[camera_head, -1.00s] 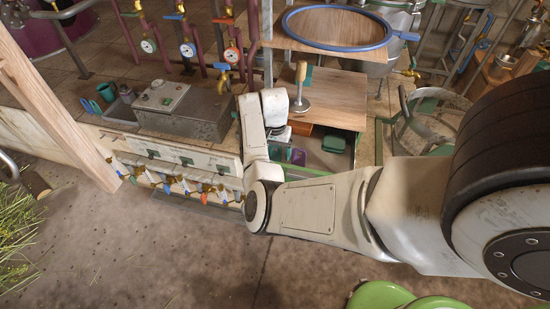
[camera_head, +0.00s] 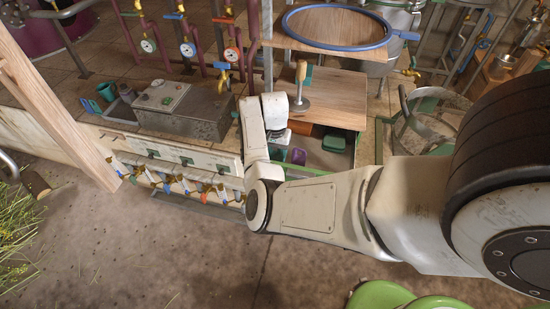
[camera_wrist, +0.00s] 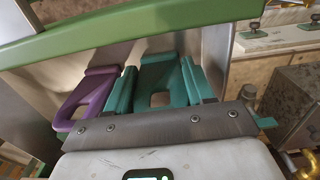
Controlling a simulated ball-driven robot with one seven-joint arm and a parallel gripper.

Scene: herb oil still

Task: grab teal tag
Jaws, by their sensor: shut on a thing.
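The teal tag (camera_wrist: 160,74) shows in the wrist view as a flat piece with a raised bar at its far end and an opening nearer me. It lies in an open drawer with a green front rim (camera_wrist: 150,20). My gripper (camera_wrist: 158,66) has its two teal fingers on either side of the tag, shut on it. A purple tag (camera_wrist: 86,93) of like shape lies just left of the left finger. In the head view my gripper (camera_head: 277,138) reaches down into the drawer, and my wrist partly hides the teal tag.
In the head view a wooden board (camera_head: 335,98) covers the drawer's back part, with a wooden-handled tool (camera_head: 301,82) on it. A dark green piece (camera_head: 335,143) lies right in the drawer. A metal box (camera_head: 185,108) stands left of my arm.

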